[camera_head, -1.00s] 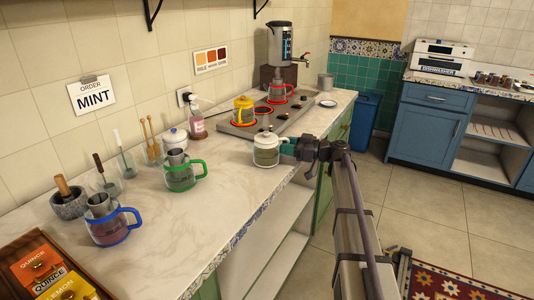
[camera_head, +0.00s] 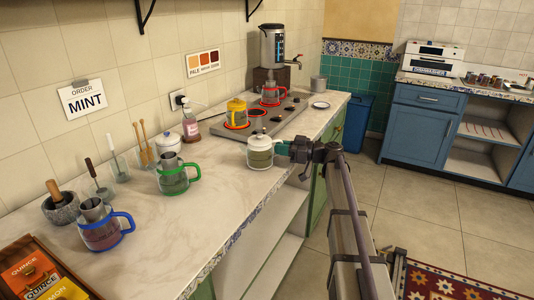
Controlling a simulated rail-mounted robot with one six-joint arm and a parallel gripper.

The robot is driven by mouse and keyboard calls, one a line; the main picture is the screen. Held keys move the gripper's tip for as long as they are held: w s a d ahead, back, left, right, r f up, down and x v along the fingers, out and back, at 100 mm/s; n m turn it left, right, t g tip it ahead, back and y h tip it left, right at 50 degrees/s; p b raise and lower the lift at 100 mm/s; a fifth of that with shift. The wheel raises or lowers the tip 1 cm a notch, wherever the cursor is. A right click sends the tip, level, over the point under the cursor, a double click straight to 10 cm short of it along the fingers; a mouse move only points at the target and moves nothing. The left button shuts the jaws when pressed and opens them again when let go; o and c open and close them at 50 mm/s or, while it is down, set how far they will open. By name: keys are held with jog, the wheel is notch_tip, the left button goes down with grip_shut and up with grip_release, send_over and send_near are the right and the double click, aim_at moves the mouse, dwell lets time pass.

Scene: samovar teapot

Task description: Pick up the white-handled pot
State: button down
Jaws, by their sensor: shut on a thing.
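The white-handled pot (camera_head: 260,153) is a small glass pot with a white lid and pale contents. It is upright near the counter's front edge, close to the stove. My gripper (camera_head: 283,149) comes from the right and is shut on its handle, which the jaws mostly hide. I cannot tell whether the pot's base touches the counter or is just above it.
A green-handled pot (camera_head: 174,175) and a blue-handled pot (camera_head: 103,227) stand to the left on the counter (camera_head: 215,215). A yellow pot (camera_head: 237,113) and a red-handled pot (camera_head: 270,93) stand on the stove (camera_head: 283,116). A samovar (camera_head: 274,47) is behind.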

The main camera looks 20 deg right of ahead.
notch_tip(320, 180, up, 20)
jog(key=p, duration=2)
notch_tip(320, 180, down, 20)
jog(key=b, duration=2)
jog(key=shift+f, duration=0.15)
jog(key=shift+r, duration=0.3)
jog(key=shift+f, duration=0.15)
jog(key=c, duration=1.6)
grip_release()
jog(key=shift+f, duration=0.1)
jog(key=o, duration=0.4)
jog(key=shift+o, duration=0.2)
